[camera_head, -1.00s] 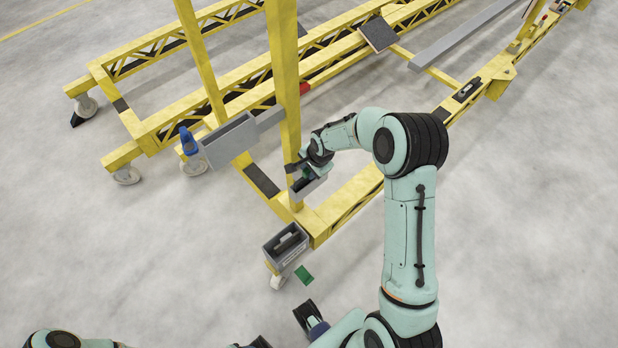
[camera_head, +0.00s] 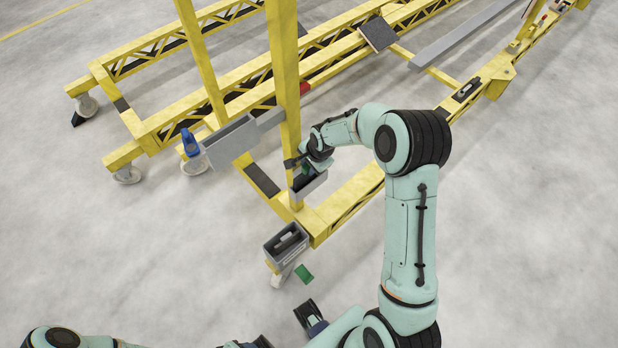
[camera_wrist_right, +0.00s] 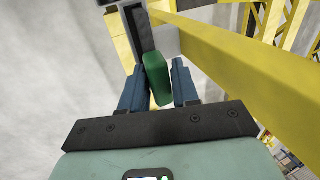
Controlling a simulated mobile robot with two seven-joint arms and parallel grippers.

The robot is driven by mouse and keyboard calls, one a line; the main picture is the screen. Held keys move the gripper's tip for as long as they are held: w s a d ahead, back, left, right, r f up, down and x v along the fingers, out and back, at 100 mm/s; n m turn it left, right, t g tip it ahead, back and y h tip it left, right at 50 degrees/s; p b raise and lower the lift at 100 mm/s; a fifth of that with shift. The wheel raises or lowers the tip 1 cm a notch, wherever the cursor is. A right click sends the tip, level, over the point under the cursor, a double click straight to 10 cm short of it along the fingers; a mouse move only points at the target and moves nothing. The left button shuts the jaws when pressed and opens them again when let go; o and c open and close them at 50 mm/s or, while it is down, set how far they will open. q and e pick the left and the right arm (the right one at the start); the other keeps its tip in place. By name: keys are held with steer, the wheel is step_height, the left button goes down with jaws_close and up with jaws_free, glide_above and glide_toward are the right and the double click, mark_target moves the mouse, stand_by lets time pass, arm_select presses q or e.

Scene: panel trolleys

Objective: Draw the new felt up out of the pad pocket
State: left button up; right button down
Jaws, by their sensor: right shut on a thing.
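The new felt (camera_wrist_right: 157,77) is a green pad between the blue fingers of my right gripper (camera_wrist_right: 156,88), which is shut on it. In the head view the right gripper (camera_head: 305,165) is just above the grey pad pocket (camera_head: 311,185), by a yellow post. The felt's green edge shows there, partly hidden by the gripper. In the wrist view the dark pocket opening (camera_wrist_right: 143,27) lies beyond the felt. I cannot tell whether the felt's far end is still inside.
A yellow trolley frame (camera_head: 350,195) surrounds the pocket, with the post (camera_head: 284,80) close beside the gripper. A grey bin (camera_head: 287,243) hangs at its near corner, and another green piece (camera_head: 303,273) shows beside it. A larger grey tray (camera_head: 230,142) is left. Floor at right is clear.

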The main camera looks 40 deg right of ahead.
steer(key=shift+w+r+p, duration=0.15)
steer(key=shift+r+p, duration=0.3)
steer(key=shift+r, duration=0.55)
steer(key=shift+w+r+p, duration=0.1)
steer(key=shift+r+p, duration=0.35)
steer(key=shift+r, duration=0.55)
steer(key=shift+p+v, duration=0.6)
steer(key=shift+v, duration=0.5)
arm_select(q)
step_height(320, 180, up, 6)
steer(key=w+p, duration=0.1)
steer(key=w, duration=0.2)
steer(key=shift+f+p, duration=0.2)
steer(key=shift+p, duration=0.1)
arm_select(e)
steer(key=shift+w+r, duration=0.1)
steer(key=shift+r, duration=1.55)
arm_select(q)
steer(key=shift+s, duration=0.2)
arm_select(e)
steer(key=shift+f, duration=0.1)
